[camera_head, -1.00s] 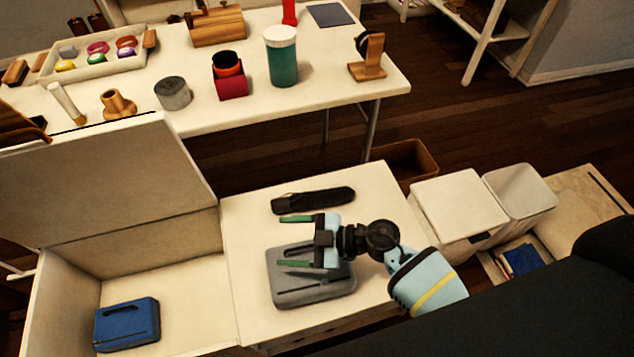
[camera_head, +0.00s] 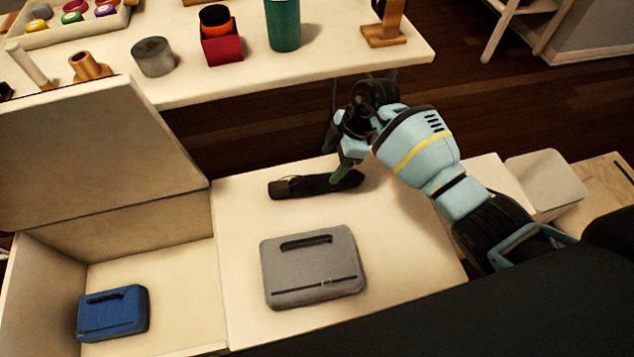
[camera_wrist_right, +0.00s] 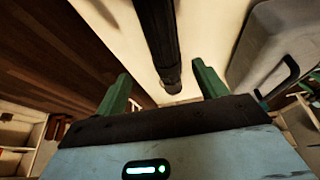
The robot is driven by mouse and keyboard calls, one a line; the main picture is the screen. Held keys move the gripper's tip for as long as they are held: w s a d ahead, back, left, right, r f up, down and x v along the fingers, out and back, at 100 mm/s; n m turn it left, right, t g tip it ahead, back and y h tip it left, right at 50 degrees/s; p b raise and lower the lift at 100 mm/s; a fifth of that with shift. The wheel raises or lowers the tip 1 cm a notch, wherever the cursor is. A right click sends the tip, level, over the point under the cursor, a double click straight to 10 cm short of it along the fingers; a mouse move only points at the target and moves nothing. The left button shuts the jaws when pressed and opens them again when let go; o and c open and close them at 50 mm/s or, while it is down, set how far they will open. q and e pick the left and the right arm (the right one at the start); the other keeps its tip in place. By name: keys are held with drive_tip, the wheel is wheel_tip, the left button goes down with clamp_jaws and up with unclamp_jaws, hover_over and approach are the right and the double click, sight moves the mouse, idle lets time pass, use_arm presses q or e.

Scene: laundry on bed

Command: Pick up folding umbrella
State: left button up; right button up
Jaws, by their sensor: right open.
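The folding umbrella (camera_head: 302,186) is black and long. It lies on the cream cabinet top, behind the grey case. My right gripper (camera_head: 336,158) is at the umbrella's right end, with its fingers pointing down. In the right wrist view the umbrella (camera_wrist_right: 158,40) runs up the picture between the open green fingers of my right gripper (camera_wrist_right: 163,85). Its near end lies between the fingertips, with clear space on both sides. I cannot tell how far above the umbrella the fingers are. My left gripper is not in view.
The grey case (camera_head: 312,270) lies in front of the umbrella. An open cream box (camera_head: 150,265) at the left holds a blue case (camera_head: 112,312). A white table (camera_head: 330,75) with cups and a green tumbler (camera_head: 283,25) stands behind, across a gap.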

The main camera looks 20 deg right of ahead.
sight(322, 178)
drive_tip(key=shift+b+x, duration=0.45)
drive_tip(key=shift+x, duration=0.85)
drive_tip(key=shift+s+a+f, duration=0.1)
drive_tip(key=shift+a+f, duration=0.05)
drive_tip(key=shift+f, duration=0.1)
drive_tip(key=x, duration=0.1)
drive_tip(key=b+x, duration=0.1)
drive_tip(key=x, duration=0.2)
drive_tip(key=shift+s+a+f+b, duration=0.1)
drive_tip(key=shift+s+a+b, duration=0.1)
drive_tip(key=shift+s+b, duration=0.15)
drive_tip(key=shift+a+f, duration=0.1)
drive_tip(key=shift+f, duration=0.15)
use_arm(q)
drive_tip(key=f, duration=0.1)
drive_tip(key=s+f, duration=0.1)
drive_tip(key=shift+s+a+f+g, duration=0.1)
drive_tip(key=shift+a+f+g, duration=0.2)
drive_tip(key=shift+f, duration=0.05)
use_arm(e)
drive_tip(key=shift+w+r, duration=0.1)
